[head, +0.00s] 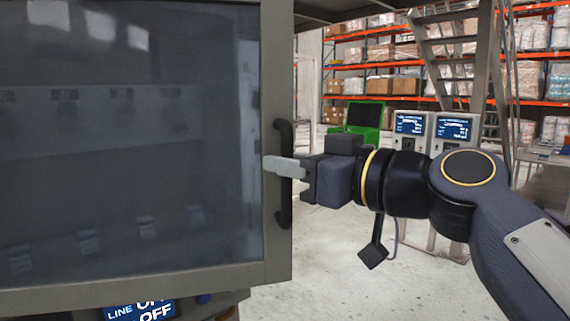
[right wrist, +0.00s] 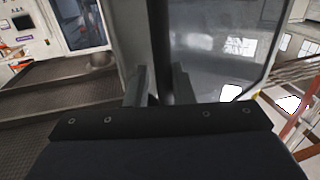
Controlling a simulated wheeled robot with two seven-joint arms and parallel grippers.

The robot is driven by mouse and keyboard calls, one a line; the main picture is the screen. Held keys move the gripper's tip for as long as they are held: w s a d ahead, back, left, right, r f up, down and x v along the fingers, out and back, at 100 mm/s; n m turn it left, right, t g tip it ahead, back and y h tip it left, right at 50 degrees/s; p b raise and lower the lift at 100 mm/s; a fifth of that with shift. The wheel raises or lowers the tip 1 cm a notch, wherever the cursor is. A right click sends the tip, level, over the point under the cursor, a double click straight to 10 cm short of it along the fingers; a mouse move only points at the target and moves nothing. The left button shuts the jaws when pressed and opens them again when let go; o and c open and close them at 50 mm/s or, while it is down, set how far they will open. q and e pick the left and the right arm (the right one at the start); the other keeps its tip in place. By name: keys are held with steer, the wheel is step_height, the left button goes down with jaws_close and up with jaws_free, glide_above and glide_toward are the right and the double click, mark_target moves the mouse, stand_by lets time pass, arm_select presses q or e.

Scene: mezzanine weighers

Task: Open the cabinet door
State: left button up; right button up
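The cabinet door (head: 277,60) is a large dark glass panel in a grey frame, filling the left half of the head view. Its black vertical bar handle (head: 284,215) is on the right edge of the frame. My right gripper (head: 284,167) is at the middle of the handle, its pale fingers reaching across it from the right. In the right wrist view the handle (right wrist: 159,35) passes between the two fingers (right wrist: 160,85), which sit close on both sides of it. I cannot tell whether the door is ajar. My left gripper is not in view.
Below the door is a blue LINE OFF display (head: 140,311). Behind my right arm stand two weigher displays (head: 411,123), a green machine (head: 364,116) and a metal staircase (head: 440,50). Orange racks with boxes are farther back. The floor (head: 325,270) right of the door looks clear.

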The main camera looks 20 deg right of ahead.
steer(key=b+v, duration=0.2)
steer(key=v, duration=0.6)
stand_by(0.4)
